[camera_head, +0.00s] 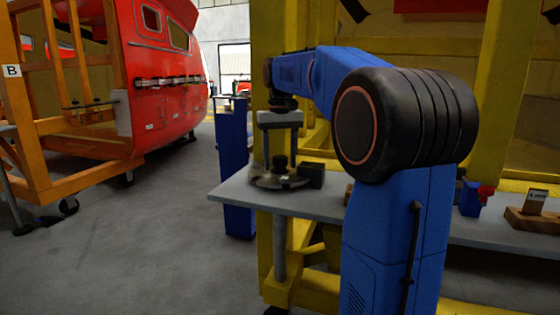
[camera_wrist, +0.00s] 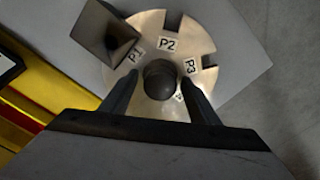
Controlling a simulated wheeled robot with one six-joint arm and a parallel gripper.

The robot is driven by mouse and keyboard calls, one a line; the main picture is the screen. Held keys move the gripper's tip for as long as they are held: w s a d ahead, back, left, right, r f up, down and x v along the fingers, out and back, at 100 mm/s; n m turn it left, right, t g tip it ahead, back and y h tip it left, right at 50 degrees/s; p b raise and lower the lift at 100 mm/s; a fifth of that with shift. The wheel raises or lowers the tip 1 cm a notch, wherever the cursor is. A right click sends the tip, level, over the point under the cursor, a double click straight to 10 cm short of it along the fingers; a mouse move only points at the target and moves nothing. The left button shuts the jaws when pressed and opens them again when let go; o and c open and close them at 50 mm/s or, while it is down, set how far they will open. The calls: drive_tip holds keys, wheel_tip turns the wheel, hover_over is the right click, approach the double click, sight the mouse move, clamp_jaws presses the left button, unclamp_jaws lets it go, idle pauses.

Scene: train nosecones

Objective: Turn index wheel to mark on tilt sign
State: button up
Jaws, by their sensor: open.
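The index wheel (camera_wrist: 150,24) is a pale metal disc with notches in its rim and a round dark knob (camera_wrist: 160,80) at its centre. Labels P1, P2 and P3 show on it, and a further label is partly hidden by my right finger. P1 lies closest to the dark block (camera_wrist: 105,32) at the wheel's upper left. My gripper (camera_wrist: 160,77) is open, with one finger on each side of the knob; contact cannot be told. In the head view the wheel (camera_head: 266,182) lies flat on the grey table below my gripper (camera_head: 279,160).
The grey table (camera_head: 235,192) stands in a yellow frame (camera_head: 490,90). A small sign (camera_head: 535,200) on a wooden block stands at right, its text too small to read, near a blue-and-red object (camera_head: 474,198). A red train nose (camera_head: 160,80) stands in an orange frame at left. Floor between is clear.

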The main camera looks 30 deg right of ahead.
drive_tip(key=shift+f, duration=0.2)
clamp_jaws()
